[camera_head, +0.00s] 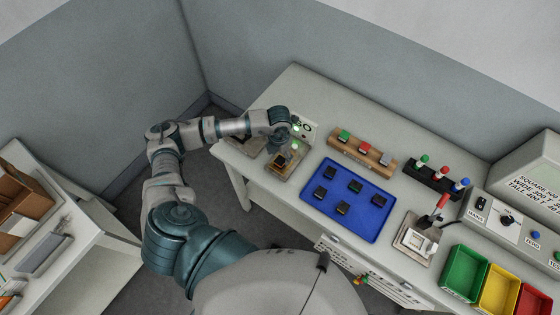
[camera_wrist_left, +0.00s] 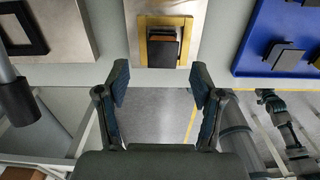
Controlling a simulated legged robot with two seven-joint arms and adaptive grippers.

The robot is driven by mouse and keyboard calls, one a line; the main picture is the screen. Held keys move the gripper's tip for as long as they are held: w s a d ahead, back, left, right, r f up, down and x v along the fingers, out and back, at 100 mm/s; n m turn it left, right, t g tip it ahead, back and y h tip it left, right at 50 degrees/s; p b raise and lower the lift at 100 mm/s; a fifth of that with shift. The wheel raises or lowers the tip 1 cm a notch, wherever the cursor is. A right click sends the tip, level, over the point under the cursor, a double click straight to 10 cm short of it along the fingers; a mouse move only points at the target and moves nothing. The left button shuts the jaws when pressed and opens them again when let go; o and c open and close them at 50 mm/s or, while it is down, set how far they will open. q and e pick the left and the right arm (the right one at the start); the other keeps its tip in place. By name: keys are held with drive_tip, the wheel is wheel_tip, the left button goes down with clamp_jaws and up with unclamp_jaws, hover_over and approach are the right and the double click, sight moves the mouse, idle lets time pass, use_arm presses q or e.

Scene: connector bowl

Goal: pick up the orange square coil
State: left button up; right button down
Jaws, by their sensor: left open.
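In the left wrist view, a dark square piece with an orange-brown face (camera_wrist_left: 163,50), which looks like the orange square coil, sits in a yellow-tan frame (camera_wrist_left: 185,42) on a pale plate. My left gripper (camera_wrist_left: 160,84) is open, its two fingers apart and nothing between them. The fingertips are just short of the frame in that view, one toward each side. In the head view my left gripper (camera_head: 284,150) is over the plate (camera_head: 282,170) at the table's left end and partly hides the piece there. My right gripper does not show.
A blue tray (camera_head: 376,226) with several black pieces lies right of the plate. Behind it stands a wooden block (camera_head: 378,157) with coloured pieces. Another plate with a black frame (camera_wrist_left: 22,28) is at the left. Green, yellow and red bins (camera_head: 464,272) stand far right.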

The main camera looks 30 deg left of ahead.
sight(279, 161)
use_arm(q)
wheel_tip(279, 161, down, 4)
drive_tip(key=shift+d+f+p, duration=0.1)
drive_tip(key=shift+d+p, duration=0.05)
drive_tip(key=shift+p, duration=0.2)
clamp_jaws()
